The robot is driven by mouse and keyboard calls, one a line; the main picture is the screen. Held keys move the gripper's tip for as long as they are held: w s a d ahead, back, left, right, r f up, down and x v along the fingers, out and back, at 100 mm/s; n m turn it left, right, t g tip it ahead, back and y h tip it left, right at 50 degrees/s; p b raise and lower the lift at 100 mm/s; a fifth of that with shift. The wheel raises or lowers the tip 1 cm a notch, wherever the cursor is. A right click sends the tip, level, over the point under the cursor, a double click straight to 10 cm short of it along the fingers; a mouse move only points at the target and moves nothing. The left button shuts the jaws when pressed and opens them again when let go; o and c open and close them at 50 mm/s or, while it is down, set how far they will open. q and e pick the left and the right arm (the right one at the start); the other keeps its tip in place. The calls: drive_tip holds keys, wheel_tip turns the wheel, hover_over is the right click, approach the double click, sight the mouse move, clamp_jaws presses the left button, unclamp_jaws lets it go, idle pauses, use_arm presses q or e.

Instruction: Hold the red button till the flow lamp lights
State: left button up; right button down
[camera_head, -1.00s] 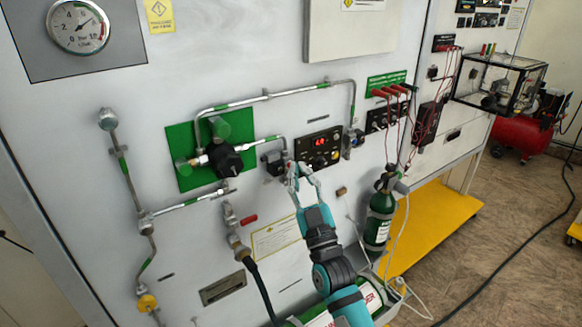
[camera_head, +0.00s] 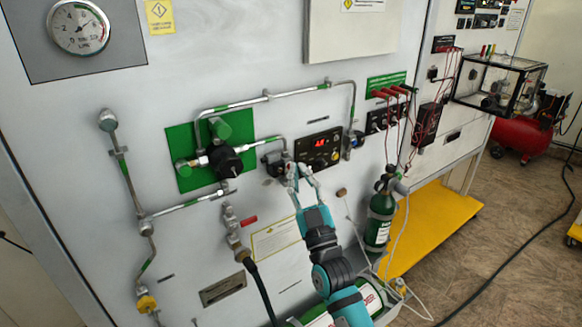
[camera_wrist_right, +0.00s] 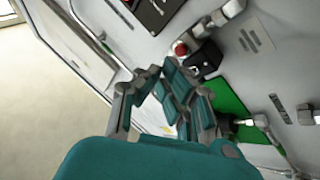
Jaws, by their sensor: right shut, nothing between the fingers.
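A red button (camera_wrist_right: 180,49) shows in the right wrist view, on a small black block (camera_wrist_right: 204,60) fixed to the panel. In the head view the block (camera_head: 275,164) sits below the pipe, and the button is hidden behind my gripper. My right gripper (camera_head: 297,174) is shut and empty, its fingertips close by the block. In the wrist view the fingertips (camera_wrist_right: 163,69) lie just short of the button; I cannot tell whether they touch it. A black display module (camera_head: 318,149) with red digits is right of the block. I cannot clearly identify the flow lamp. My left gripper is out of view.
A black regulator (camera_head: 226,161) on a green plate (camera_head: 180,145) and metal pipes stand out left of the block. A red-handled valve (camera_head: 247,220) is below. A green cylinder (camera_head: 379,218) and red cables (camera_head: 391,92) are to the right. A round gauge (camera_head: 78,28) is upper left.

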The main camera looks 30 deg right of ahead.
drive_tip(key=shift+w, duration=0.15)
idle(0.3)
drive_tip(key=shift+w, duration=0.3)
drive_tip(key=shift+w, duration=0.35)
idle(0.5)
idle(1.8)
drive_tip(key=shift+s, duration=0.8)
drive_tip(key=shift+p, duration=0.3)
drive_tip(key=s, duration=0.2)
drive_tip(key=s+p, duration=0.1)
drive_tip(key=s, duration=0.2)
drive_tip(key=shift+d, duration=0.2)
